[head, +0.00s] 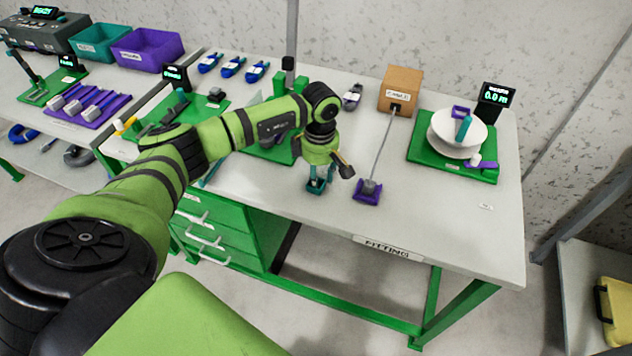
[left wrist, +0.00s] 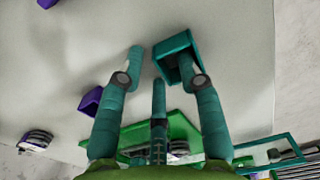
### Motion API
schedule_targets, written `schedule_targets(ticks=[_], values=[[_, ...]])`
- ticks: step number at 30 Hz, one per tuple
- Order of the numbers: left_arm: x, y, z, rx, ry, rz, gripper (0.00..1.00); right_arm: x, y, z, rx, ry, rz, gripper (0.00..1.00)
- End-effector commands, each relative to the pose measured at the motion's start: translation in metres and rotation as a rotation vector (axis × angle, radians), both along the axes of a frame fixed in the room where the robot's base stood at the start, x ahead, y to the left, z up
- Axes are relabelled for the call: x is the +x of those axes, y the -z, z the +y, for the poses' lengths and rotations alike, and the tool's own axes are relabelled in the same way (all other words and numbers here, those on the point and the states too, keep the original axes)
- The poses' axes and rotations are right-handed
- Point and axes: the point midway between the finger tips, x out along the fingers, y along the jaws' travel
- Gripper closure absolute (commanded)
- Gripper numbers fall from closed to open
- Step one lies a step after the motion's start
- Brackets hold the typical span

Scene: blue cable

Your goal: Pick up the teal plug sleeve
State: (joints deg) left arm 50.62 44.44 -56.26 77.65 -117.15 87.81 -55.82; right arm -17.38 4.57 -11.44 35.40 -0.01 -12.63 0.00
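My left gripper (head: 319,180) points down at the front middle of the bench, its teal fingers low over a small teal open-topped box-like piece (head: 316,190). I cannot tell whether this piece is the plug sleeve itself or a holder for it. In the left wrist view my left gripper (left wrist: 161,62) has its fingertips well apart. The teal piece (left wrist: 174,42) lies at the right fingertip, which partly covers it; contact is unclear. A slim teal part (left wrist: 158,98) shows between the fingers; I cannot tell what it belongs to. My right gripper is not in view.
Right of the gripper, a grey plug stands in a purple holder (head: 367,198), its cable running to a brown box (head: 401,88). Teal (head: 97,43) and purple (head: 148,47) bins stand at the back left.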

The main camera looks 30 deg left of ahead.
Motion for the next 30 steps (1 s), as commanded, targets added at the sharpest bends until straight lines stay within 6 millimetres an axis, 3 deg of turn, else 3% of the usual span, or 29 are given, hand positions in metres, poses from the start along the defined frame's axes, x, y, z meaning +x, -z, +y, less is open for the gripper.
schedule_targets(ticks=[4,6,8,9,23,30], values=[[0.000,0.000,0.000,0.000,0.000,0.000,0.64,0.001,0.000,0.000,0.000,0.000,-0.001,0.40],[0.000,0.000,0.000,0.000,0.000,0.000,0.84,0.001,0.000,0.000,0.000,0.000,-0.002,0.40],[0.000,0.000,0.000,0.000,0.000,0.000,0.98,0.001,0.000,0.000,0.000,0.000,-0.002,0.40],[0.000,0.000,0.000,0.000,0.000,0.000,1.00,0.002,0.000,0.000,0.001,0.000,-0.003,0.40],[0.001,-0.004,0.000,-0.001,-0.001,-0.002,1.00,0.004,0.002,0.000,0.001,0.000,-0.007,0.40],[0.001,-0.032,0.000,0.000,0.000,-0.006,1.00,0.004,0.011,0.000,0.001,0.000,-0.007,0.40]])
